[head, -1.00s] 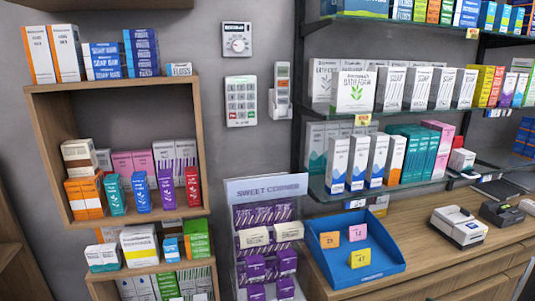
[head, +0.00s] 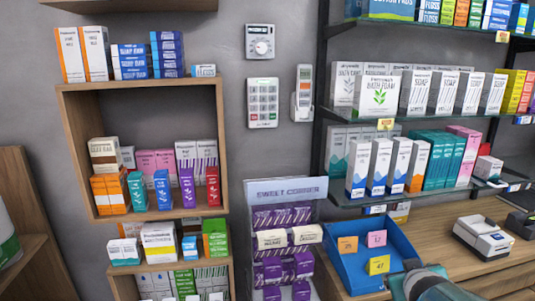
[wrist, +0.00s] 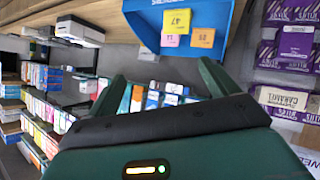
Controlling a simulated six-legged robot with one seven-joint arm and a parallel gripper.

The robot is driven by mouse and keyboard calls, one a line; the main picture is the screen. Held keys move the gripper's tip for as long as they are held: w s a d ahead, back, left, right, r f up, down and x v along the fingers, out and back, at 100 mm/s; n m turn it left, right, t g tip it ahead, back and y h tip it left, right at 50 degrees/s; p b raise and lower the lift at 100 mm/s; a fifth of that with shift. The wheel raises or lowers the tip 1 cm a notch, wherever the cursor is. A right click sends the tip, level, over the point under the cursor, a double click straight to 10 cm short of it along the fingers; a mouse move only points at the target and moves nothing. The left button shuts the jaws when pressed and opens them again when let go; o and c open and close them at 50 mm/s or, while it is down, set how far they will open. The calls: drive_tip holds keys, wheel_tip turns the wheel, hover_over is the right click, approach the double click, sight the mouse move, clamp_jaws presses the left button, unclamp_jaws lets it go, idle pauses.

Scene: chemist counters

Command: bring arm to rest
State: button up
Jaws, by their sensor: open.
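My gripper (wrist: 162,82) shows in the wrist view with its two dark green fingers apart and nothing between them. Beyond the fingers, the wrist view shows the blue tray (wrist: 188,62) and shelves of boxes, tilted in the picture. In the head view, a grey and teal part of my arm (head: 425,283) enters at the bottom, in front of the counter and close to the blue tray's right corner. The fingertips cannot be made out in the head view.
The blue tray (head: 350,283) holds three numbered tags on the wooden counter (head: 490,262). A sweets stand (head: 290,188) is left of it. Wooden shelves (head: 70,150) and glass shelves (head: 400,205) carry many boxes. A grey-white device (head: 485,238) sits on the counter.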

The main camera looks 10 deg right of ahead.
drive_tip(key=s+a+r+g+y, duration=0.1)
drive_tip(key=s+a, duration=0.2)
drive_tip(key=a, duration=0.4)
drive_tip(key=s+a+g+y, duration=0.1)
drive_tip(key=s+a, duration=0.3)
drive_tip(key=a, duration=0.4)
drive_tip(key=s+a+r+n+g+y, duration=0.1)
drive_tip(key=s+a+g+y, duration=0.1)
drive_tip(key=a, duration=0.6)
drive_tip(key=shift+s+a+r+y, duration=0.3)
drive_tip(key=shift+s+y, duration=0.4)
drive_tip(key=shift+s, duration=0.5)
drive_tip(key=shift+d, duration=0.1)
